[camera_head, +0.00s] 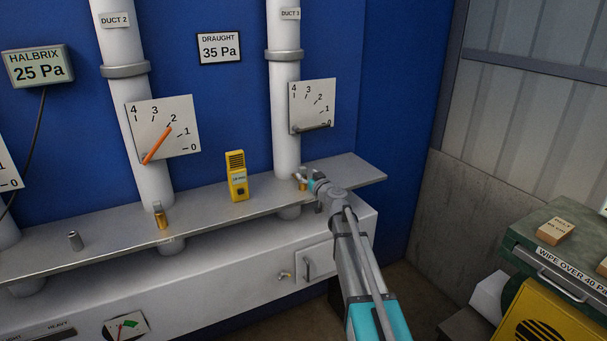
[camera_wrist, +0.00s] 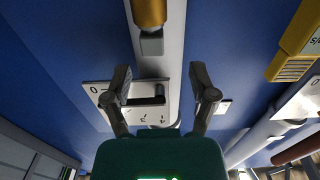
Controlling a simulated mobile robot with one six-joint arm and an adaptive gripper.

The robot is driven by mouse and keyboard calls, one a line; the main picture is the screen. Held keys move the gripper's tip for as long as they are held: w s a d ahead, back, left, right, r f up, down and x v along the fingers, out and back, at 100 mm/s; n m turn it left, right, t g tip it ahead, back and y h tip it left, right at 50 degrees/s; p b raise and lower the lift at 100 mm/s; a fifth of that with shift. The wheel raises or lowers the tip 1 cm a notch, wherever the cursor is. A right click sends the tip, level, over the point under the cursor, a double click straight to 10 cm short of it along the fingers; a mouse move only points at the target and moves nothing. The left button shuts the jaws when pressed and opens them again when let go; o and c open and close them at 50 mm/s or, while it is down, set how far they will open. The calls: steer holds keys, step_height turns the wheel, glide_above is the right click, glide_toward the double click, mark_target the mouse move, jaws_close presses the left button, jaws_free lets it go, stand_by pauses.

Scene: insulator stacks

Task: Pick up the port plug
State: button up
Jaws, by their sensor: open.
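A small brass-coloured fitting (camera_head: 301,181) is at the foot of the duct 3 pipe, partly hidden by my gripper (camera_head: 312,184); I take it for the port plug. The wrist view shows a brass cylinder (camera_wrist: 149,12) with a grey squared end (camera_wrist: 151,45) in front of the pipe. My gripper (camera_wrist: 160,78) is open, its two fingers apart with nothing between them. The brass piece lies beyond the fingertips, roughly in line with the gap. Contact cannot be seen.
A grey shelf (camera_head: 110,234) runs along the blue wall. Dial plates (camera_head: 163,127) hang on the pipes. A green-topped cabinet (camera_head: 560,238) stands right.

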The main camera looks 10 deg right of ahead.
mark_target(304, 169)
steer(key=shift+d+x, duration=0.2)
steer(key=shift+x, duration=1.15)
steer(key=shift+d+x, duration=0.15)
steer(key=shift+x, duration=1.15)
steer(key=shift+w+r, duration=0.1)
jaws_close()
